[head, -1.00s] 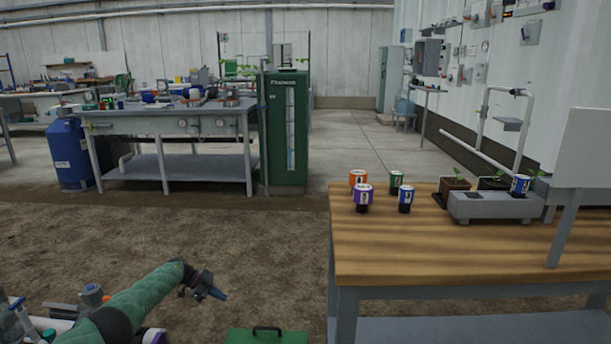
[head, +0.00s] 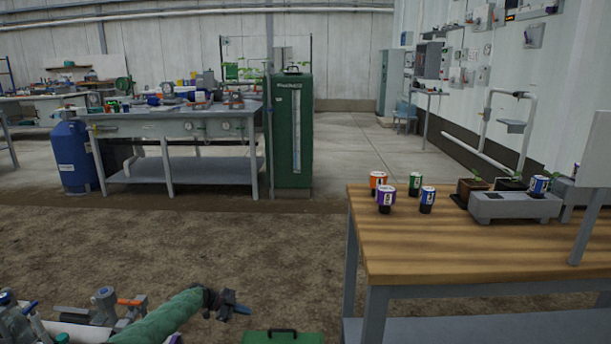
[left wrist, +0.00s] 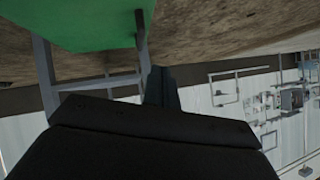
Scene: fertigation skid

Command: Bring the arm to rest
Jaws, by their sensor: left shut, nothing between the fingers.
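My left arm, in a green sleeve, comes in from the lower left of the head view. My left gripper (head: 236,306) is at its end, low over the brown floor, shut and empty. It is well left of the wooden table and touches nothing that I can see. In the left wrist view the dark gripper body fills the lower middle, and its fingers (left wrist: 161,88) point up in the picture. My right gripper is not in view.
A wooden-topped table (head: 450,245) stands at the right with several small labelled cups and a grey block (head: 514,207). A green case (head: 283,336) lies just right of my gripper. Pipes and valves (head: 105,300) lie at lower left. Open floor (head: 220,245) lies beyond.

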